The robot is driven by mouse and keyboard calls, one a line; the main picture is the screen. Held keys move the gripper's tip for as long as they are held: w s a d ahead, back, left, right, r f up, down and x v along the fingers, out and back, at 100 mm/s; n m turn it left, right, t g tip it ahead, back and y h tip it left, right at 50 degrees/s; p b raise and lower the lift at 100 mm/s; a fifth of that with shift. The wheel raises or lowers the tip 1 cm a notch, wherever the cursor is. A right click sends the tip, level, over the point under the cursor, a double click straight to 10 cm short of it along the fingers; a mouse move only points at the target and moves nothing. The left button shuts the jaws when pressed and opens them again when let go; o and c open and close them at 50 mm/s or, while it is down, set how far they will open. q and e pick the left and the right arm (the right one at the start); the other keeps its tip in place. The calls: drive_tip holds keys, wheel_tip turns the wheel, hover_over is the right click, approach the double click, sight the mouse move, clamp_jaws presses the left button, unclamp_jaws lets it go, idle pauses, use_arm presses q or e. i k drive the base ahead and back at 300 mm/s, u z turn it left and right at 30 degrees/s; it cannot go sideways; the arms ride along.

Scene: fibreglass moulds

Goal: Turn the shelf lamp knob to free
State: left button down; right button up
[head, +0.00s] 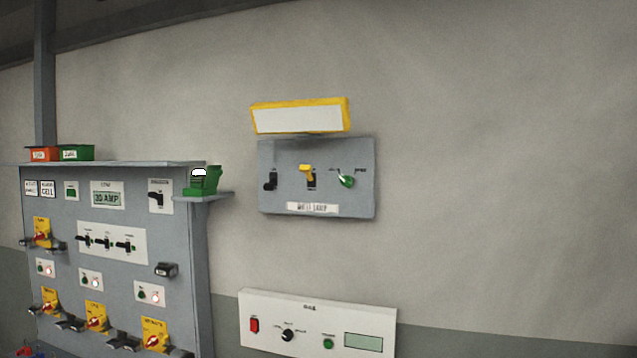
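The lamp panel (365,205) is a grey plate on the wall near the middle of the head view, with a small white label at its bottom that seems to read "shelf lamp". On its right is a green knob (346,181) with a pale pointer slanting to the upper right; tiny words on both sides are too small to read surely. A black switch (270,182) is on its left and a yellow-handled switch (307,172) in its middle. A yellow-framed white lamp box (300,117) sits just above the panel. Neither of my grippers is in view.
A large grey cabinet (130,185) with switches and yellow rotary handles stands at left. A small ledge with a green device (203,182) juts from it towards the panel. A white control box (310,312) is below. The wall at right is bare.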

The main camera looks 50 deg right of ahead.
sight(346, 180)
drive_tip(key=i, duration=1.15)
drive_tip(key=z, duration=0.85)
drive_tip(key=i, duration=0.75)
drive_tip(key=z, duration=0.9)
